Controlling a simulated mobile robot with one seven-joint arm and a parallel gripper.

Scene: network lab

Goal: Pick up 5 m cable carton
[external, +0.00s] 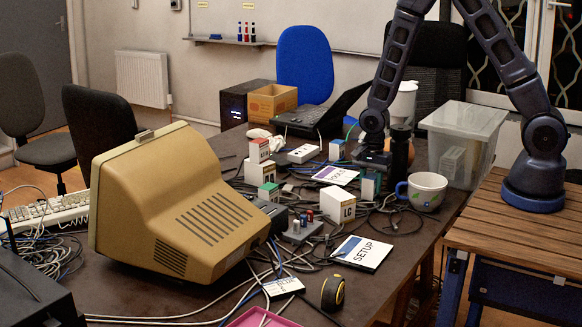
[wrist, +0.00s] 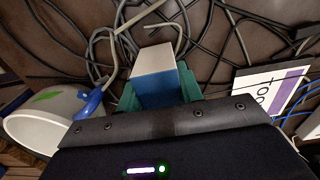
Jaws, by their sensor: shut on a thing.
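A small carton with a pale top and a blue side (wrist: 155,82) sits between the teal fingers of my gripper (wrist: 160,92) in the wrist view. The fingers are shut on it from both sides. No length print can be read on it, so I cannot tell its label. In the external view my gripper (external: 370,184) points down over the middle of the table, left of the mug. The carton is mostly hidden there, and I cannot tell whether it touches the table.
The white mug (external: 425,191) with a blue handle stands close by on the right. An LC carton (external: 337,204), a tools card (external: 336,175) and many loose cables lie around. A clear bin (external: 462,145) stands behind, and a beige monitor (external: 180,205) fills the left.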

